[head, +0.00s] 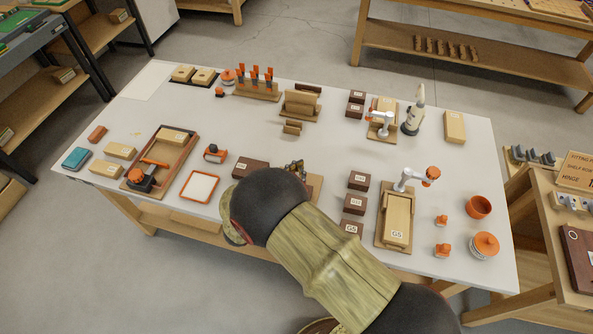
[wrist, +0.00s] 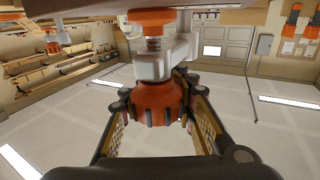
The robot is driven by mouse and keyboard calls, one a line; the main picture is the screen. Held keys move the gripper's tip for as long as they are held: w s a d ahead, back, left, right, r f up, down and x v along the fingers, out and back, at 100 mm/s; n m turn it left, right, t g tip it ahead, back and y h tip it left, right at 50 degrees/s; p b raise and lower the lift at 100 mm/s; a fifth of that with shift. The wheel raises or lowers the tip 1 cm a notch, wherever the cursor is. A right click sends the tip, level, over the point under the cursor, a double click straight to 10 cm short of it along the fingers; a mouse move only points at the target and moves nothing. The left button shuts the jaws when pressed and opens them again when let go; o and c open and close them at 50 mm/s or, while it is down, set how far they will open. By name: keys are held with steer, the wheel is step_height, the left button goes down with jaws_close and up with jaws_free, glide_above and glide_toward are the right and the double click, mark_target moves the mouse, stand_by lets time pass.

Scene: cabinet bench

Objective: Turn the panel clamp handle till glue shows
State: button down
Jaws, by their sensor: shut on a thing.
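An orange ribbed handle (wrist: 152,94) hangs below a white clamp frame (wrist: 180,47) in the wrist view, with a threaded screw (wrist: 153,45) above it. My gripper (wrist: 160,117) is shut on the handle, with a finger on each side of it. A brown panel edge (wrist: 75,25) crosses the top of the wrist view. In the head view my arm covers most of the work spot; part of my gripper (head: 296,169) shows beside a light wooden board (head: 315,186). The handle is hidden there, and I see no glue.
Dark blocks (head: 354,204) and a white-armed clamp on a G5 board (head: 397,218) stand to the right. A brown block (head: 250,167) and an orange-framed tray (head: 200,186) lie to the left. Orange jars (head: 485,245) stand at the right end.

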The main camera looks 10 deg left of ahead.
steer(key=m+g+h, duration=0.2)
steer(key=h, duration=0.1)
steer(key=d+m+g+h+b, duration=0.1)
steer(key=shift+s+d+f+m+g, duration=0.1)
steer(key=shift+s+m+g, duration=0.2)
steer(key=shift+s, duration=0.1)
steer(key=shift+s+d+m+g+h+b, duration=0.15)
steer(key=shift+s+m+g+h, duration=0.05)
steer(key=shift+m+g+h, duration=0.5)
steer(key=shift+s+d+m+g+h+b, duration=0.2)
steer(key=shift+m+g+h, duration=0.3)
steer(key=shift+g, duration=0.35)
steer(key=shift+s+d+m+g+h+b, duration=0.1)
steer(key=shift+s+m+g+h, duration=0.15)
steer(key=shift+m+g+h, duration=0.45)
steer(key=c, duration=1.4)
jaws_free()
steer(key=shift+s, duration=0.1)
steer(key=v, duration=1.2)
steer(key=shift+r, duration=0.2)
